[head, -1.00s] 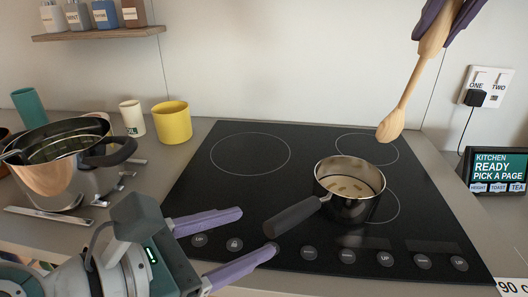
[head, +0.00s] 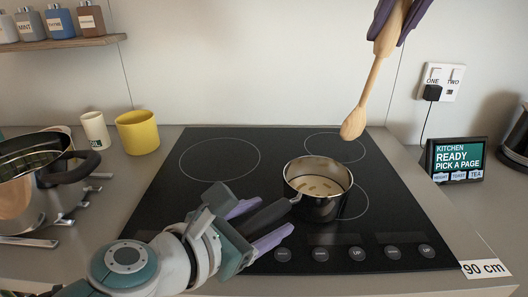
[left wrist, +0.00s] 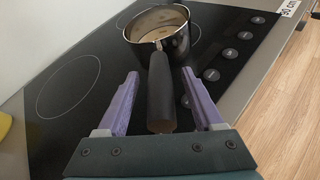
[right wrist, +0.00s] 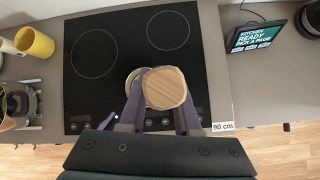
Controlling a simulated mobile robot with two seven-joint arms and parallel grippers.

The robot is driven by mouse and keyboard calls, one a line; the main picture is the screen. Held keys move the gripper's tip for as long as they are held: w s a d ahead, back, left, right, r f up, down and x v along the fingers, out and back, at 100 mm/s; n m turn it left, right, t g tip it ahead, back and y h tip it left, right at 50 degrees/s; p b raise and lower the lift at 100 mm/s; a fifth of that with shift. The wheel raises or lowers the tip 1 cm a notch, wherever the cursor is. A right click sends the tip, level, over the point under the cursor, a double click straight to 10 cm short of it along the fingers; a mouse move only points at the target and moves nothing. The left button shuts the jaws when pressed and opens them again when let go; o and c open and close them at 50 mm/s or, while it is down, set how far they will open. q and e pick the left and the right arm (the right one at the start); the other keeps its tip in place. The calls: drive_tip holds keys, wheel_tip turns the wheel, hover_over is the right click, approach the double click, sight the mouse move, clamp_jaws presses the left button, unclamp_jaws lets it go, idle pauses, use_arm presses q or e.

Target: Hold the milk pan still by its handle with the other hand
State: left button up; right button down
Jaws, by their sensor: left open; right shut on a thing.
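The milk pan (head: 318,207), a small steel-and-black pan with pale pieces inside, stands on the front right ring of the black hob (head: 215,188). Its dark handle (head: 265,216) points front left. My left gripper (head: 257,224) is open, with its purple fingers on either side of the handle. In the left wrist view the handle (left wrist: 160,95) lies between the two fingers, with gaps on both sides. My right gripper (head: 393,22) is shut on a wooden spoon (head: 366,95) and holds it above the hob behind the pan. In the right wrist view the spoon's end (right wrist: 166,88) hides much of the pan.
A large steel pot (head: 42,190) stands at the left, near a yellow mug (head: 138,132) and a cream cup (head: 95,130). A kitchen screen (head: 455,159) stands right of the hob. The hob's rear left ring is clear.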

use_arm(q)
clamp_jaws()
idle(0.5)
idle(1.3)
drive_tip(key=c, duration=0.7)
unclamp_jaws()
clamp_jaws()
